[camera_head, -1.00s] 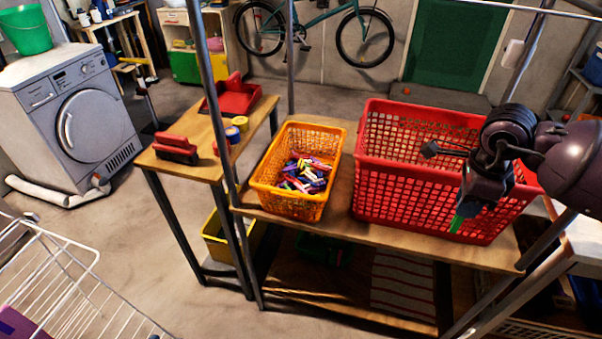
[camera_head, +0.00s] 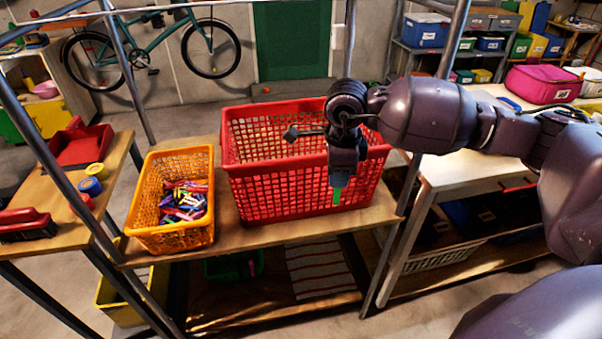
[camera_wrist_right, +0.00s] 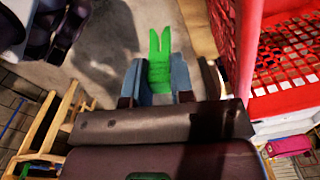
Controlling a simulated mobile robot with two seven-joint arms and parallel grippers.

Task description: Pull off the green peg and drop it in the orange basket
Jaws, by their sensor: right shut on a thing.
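My right gripper (camera_head: 338,181) is shut on the green peg (camera_head: 337,196), which sticks out below the fingertips in front of the red basket. In the right wrist view the green peg (camera_wrist_right: 160,68) sits between the two grey fingers (camera_wrist_right: 159,85), its two prongs pointing away from the gripper. The peg touches nothing else that I can see. The orange basket (camera_head: 172,238) stands on the wooden shelf to the left of the red basket, with several coloured pegs (camera_head: 184,203) inside. My left gripper is not in view.
The large red basket (camera_head: 290,190) stands beside the orange basket, behind my right gripper. Metal posts (camera_head: 62,180) rise at the shelf's left end. The wooden shelf (camera_head: 240,240) has a narrow bare strip along its front. A side table holds a red brush (camera_head: 28,225).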

